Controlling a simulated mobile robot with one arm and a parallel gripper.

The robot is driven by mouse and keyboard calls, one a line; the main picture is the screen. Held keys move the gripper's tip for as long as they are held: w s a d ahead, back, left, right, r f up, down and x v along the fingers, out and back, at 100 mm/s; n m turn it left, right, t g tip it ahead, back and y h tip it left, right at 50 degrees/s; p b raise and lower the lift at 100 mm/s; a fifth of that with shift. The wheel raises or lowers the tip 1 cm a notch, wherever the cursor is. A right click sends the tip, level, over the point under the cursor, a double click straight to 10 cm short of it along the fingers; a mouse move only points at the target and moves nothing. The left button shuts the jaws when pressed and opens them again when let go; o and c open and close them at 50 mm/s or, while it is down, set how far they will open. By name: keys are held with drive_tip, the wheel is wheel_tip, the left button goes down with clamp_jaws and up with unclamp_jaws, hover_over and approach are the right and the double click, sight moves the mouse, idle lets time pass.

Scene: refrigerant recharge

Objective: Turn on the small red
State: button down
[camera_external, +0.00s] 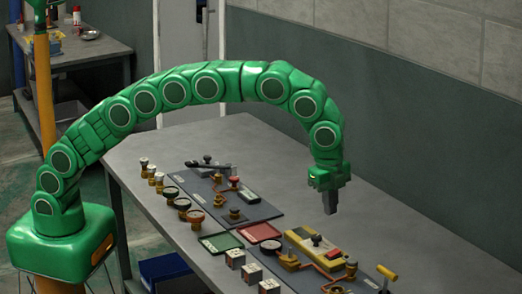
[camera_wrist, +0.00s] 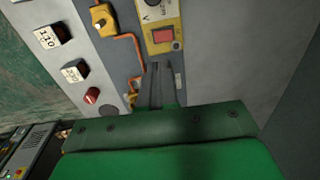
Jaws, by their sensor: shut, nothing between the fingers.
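The task line does not name the small red thing fully. A yellow device (camera_external: 303,241) on the dark panel carries a dark-red part, which shows as a small red rectangle (camera_wrist: 162,35) on the yellow body in the wrist view. Another small red knob (camera_external: 234,180) stands on the rear panel, and a small red piece (camera_wrist: 91,95) lies at left in the wrist view. My gripper (camera_external: 331,208) is shut and empty, pointing down above the bench near the yellow device. Its fingers (camera_wrist: 156,68) also show in the wrist view, just below the red rectangle in the picture.
Brass fittings and copper-coloured pipe (camera_external: 318,271) lie close to the yellow device. The bench (camera_external: 400,232) is clear toward the wall.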

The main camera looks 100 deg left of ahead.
sight(337, 250)
drive_tip(key=shift+r, duration=1.1)
drive_tip(key=shift+s+d+r, duration=0.1)
drive_tip(key=shift+s+d, duration=0.05)
drive_tip(key=shift+d+t+y, duration=0.1)
drive_tip(key=shift+t+y, duration=0.3)
drive_tip(key=shift+y, duration=0.1)
drive_tip(key=shift+f, duration=0.2)
drive_tip(key=x, duration=1.3)
drive_tip(key=shift+f, duration=0.3)
